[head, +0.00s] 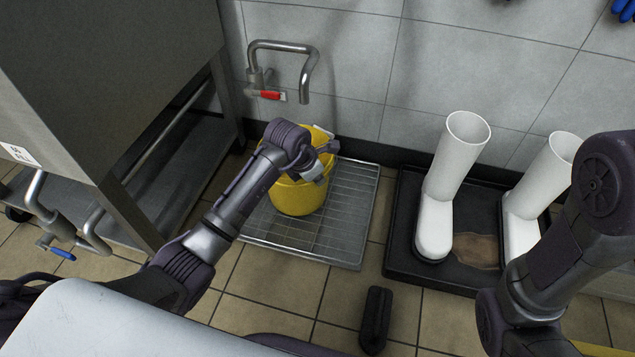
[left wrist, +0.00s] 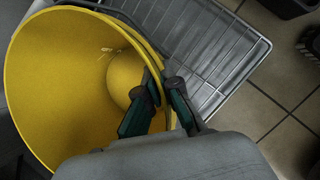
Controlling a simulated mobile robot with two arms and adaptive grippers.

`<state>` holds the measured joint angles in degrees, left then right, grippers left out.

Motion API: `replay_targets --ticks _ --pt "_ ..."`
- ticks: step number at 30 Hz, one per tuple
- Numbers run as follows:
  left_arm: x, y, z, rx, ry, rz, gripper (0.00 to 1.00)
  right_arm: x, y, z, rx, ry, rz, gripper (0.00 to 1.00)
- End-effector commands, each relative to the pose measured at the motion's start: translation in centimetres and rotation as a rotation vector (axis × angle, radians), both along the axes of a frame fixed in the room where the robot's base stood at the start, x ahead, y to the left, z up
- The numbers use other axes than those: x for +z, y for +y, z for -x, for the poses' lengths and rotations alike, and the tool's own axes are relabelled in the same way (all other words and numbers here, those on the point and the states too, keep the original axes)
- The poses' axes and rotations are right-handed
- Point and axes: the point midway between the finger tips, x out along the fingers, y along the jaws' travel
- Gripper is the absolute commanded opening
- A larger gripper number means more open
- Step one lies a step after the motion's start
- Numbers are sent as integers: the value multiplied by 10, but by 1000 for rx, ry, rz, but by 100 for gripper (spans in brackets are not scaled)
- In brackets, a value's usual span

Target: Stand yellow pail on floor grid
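The yellow pail (head: 297,197) is upright over the floor grid (head: 345,215), a wire rack in a shallow metal frame below the wall tap. I cannot tell whether its base touches the wires. My left gripper (head: 326,161) is at the pail's upper right side. In the left wrist view the pail (left wrist: 50,85) shows its open mouth, and the gripper's fingers (left wrist: 162,88) straddle its rim, one inside and one outside, closed on it. The grid (left wrist: 205,50) shows beyond the rim. My right arm is at the right of the head view; its gripper is out of frame.
A wall pipe with a red-handled tap (head: 270,95) is above the grid. A steel cabinet (head: 110,80) stands left. White boots (head: 437,215) stand in a black tray (head: 400,245) at right. A dark elongated block (head: 375,318) lies in front. Some tiled floor is clear.

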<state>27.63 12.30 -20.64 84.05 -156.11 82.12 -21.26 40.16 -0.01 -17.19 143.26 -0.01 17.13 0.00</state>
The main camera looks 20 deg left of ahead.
Motion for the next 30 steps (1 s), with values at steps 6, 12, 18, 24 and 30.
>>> replay_targets --ticks 6,12,18,24,30 --pt "2 0 0 0 -1 -2 0 1 0 0 0 -1 0 0" --pt "-1 0 0 0 2 -1 21 1 0 0 0 -1 1 0" --pt "-1 0 0 0 2 -1 31 1 0 0 0 -1 1 0" --pt "2 0 0 0 1 1 31 2 0 0 0 -1 1 0" --pt "33 7 10 0 -1 -4 31 26 0 0 0 0 1 0"
